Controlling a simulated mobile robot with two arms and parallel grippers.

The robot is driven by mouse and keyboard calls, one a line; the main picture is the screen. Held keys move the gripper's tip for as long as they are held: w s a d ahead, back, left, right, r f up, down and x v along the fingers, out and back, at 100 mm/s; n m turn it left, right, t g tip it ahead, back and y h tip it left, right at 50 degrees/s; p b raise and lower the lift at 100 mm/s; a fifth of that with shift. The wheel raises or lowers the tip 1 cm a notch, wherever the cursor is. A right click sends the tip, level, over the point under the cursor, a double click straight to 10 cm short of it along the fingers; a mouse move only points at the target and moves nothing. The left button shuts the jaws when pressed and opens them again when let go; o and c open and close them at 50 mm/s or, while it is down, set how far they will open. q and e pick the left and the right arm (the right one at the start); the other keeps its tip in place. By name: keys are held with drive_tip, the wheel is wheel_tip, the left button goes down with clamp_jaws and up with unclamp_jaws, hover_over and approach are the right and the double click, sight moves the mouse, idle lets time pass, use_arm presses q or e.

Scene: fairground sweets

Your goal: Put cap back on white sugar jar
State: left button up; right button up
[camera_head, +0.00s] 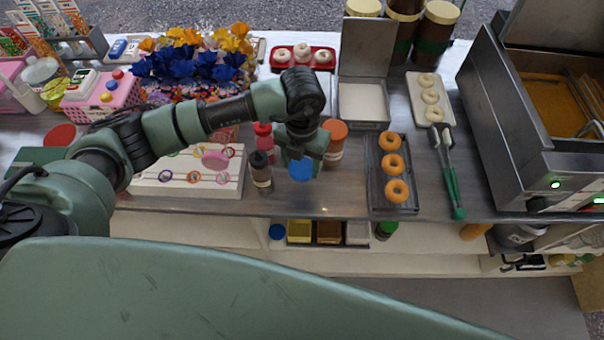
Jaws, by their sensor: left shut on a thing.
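My left gripper (301,158) is over the middle of the steel counter, pointing down. It is shut on a round blue cap (301,170), which shows just below the fingers. I cannot clearly make out a white sugar jar; the arm and cap hide what is directly under them. Close by on the counter stand a dark-capped bottle (260,170) to the left, a red-topped bottle (263,138) behind it, and an orange-capped jar (335,140) to the right. My right gripper is not in view.
A rack of orange doughnuts (373,178) lies right of the gripper, with green-handled tongs (451,180) and a fryer (530,130) beyond. A white board with rings (150,186) lies left. Below the counter edge, a shelf holds another blue-topped item (277,232).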

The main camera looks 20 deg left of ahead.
sight(302, 167)
use_arm(q)
wheel_tip(302, 167, up, 13)
drive_tip(key=b, duration=0.2)
drive_tip(key=shift+r+b, duration=0.15)
drive_tip(key=shift+b, duration=0.25)
